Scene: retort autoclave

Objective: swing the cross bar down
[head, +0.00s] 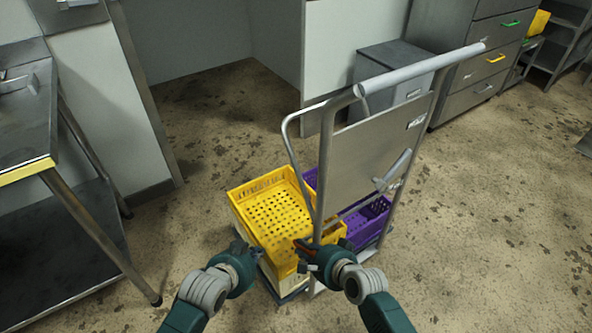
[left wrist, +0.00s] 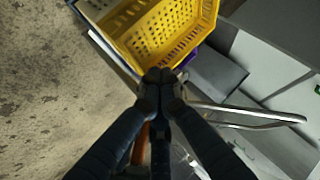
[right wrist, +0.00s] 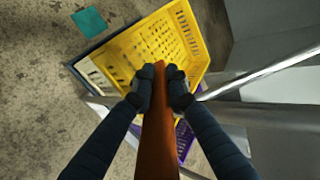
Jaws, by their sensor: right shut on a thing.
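A trolley with a metal frame (head: 362,110) and flat panel stands ahead of me, carrying a yellow crate (head: 268,212) and a purple crate (head: 362,220). My right gripper (head: 308,252) is beside the yellow crate at the frame's near side. It is shut on an orange-brown bar (right wrist: 158,115), which runs lengthwise between the fingers; I take this for the cross bar. Its far parts are hidden in the head view. My left gripper (head: 241,247) is at the yellow crate's near left side. In the left wrist view its fingertips (left wrist: 160,77) are together, with nothing visible between them.
A steel table (head: 30,110) stands at the left. A grey box (head: 388,75) and drawer cabinet (head: 480,60) stand behind the trolley. A grey lever (head: 394,172) is on the trolley's panel. The floor to the right is clear.

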